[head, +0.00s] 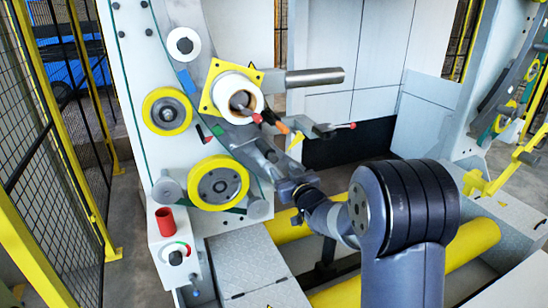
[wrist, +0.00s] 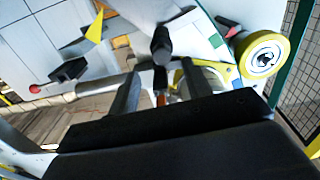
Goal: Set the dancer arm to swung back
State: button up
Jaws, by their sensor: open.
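My gripper (head: 268,152) is in front of the machine, below the yellow square plate (head: 214,75) with its white roll (head: 247,84). In the wrist view my gripper (wrist: 160,69) is open, with its fingers apart. A dark rod with a black round end (wrist: 162,42) shows between and beyond the fingers; I cannot tell whether they touch it. A short orange piece (head: 282,128) lies just above the gripper in the head view. I cannot tell for certain which part is the dancer arm, as my gripper and wrist hide part of this area.
A grey bar (head: 315,77) juts right from the plate. A red-tipped black lever (head: 325,130) and a yellow flag (head: 295,141) are to the right of my gripper. Yellow-rimmed rollers (head: 220,183) are at left. Yellow floor rollers (head: 470,240) lie below.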

aim_at(275, 161)
jog(key=p+x, duration=0.2)
jog(key=x, duration=0.6)
jog(key=shift+s+a, duration=0.1)
grip_shut()
dwell(0.4)
